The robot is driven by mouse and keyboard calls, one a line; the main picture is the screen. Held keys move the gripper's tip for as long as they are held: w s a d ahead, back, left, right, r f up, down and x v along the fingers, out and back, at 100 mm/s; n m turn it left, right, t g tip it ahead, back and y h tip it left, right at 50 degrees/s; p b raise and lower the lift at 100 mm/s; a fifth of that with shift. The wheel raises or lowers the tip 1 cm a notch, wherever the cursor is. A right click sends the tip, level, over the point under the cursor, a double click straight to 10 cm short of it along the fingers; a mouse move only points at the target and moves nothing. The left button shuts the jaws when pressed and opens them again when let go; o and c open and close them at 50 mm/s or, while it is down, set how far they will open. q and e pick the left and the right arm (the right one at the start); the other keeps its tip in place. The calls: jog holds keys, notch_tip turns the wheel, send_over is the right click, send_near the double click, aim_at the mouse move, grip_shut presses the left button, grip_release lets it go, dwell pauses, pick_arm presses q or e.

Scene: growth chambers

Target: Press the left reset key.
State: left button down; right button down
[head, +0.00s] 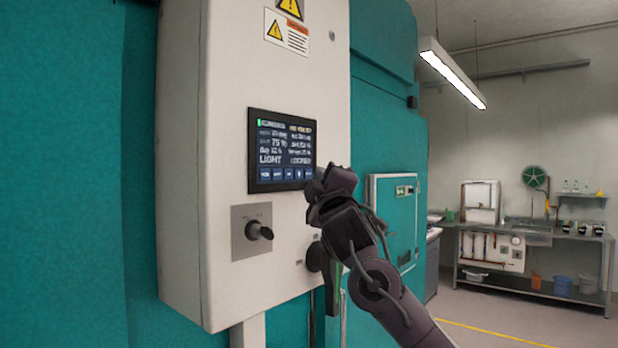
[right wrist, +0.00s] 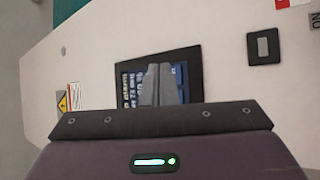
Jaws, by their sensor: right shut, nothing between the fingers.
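The white control box (head: 280,75) carries a dark screen (head: 281,152) with a row of small blue keys (head: 285,174) along its bottom. I cannot read which key is a reset key. My right gripper (head: 314,188) is shut and empty, at the screen's lower right corner; I cannot tell if it touches. In the right wrist view its closed fingers (right wrist: 160,84) cover part of the screen (right wrist: 190,70). A black square plate with a grey key (right wrist: 263,46) sits beside the screen there; my right gripper and arm seem to hide it in the head view. My left gripper is not in view.
A black rotary knob (head: 259,231) on a grey plate sits below the screen. A dark handle (head: 328,270) stands at the box's lower right. A teal door (head: 397,215) is behind my arm. A workbench (head: 535,232) stands far right, with open floor before it.

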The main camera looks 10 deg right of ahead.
jog(key=s+d+b, duration=0.1)
jog(key=s, duration=0.1)
jog(key=s+d+b, duration=0.1)
jog(key=s+d, duration=0.1)
dwell(0.6)
dwell(0.5)
